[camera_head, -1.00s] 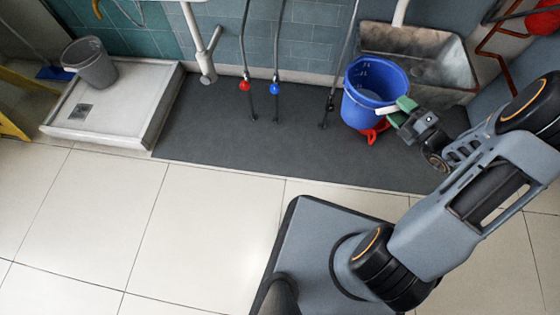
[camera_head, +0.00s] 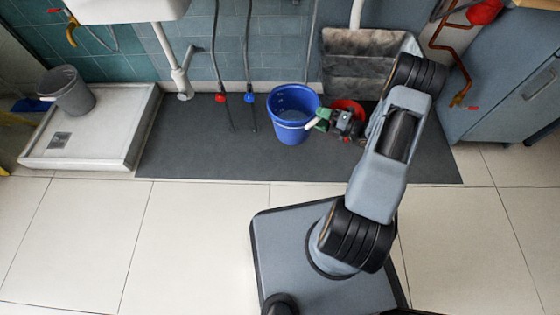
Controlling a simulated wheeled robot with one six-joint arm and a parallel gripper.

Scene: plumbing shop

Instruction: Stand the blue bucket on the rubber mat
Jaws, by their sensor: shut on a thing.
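The blue bucket (camera_head: 292,124) is upright over the dark rubber mat (camera_head: 200,145), left of the basin. Its base appears at or very near the mat; I cannot tell whether it touches. My gripper (camera_head: 318,121) reaches from the right and is shut on the bucket's right side near the rim. The gripper's fingers are small and partly hidden against the bucket.
A red object (camera_head: 350,106) lies behind my gripper, partly hidden. A worn basin (camera_head: 350,70) stands at the back. Hoses with red (camera_head: 221,97) and blue fittings hang at the wall. A grey bucket (camera_head: 68,91) stands on a shower tray (camera_head: 110,140) at left. The mat's left part is clear.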

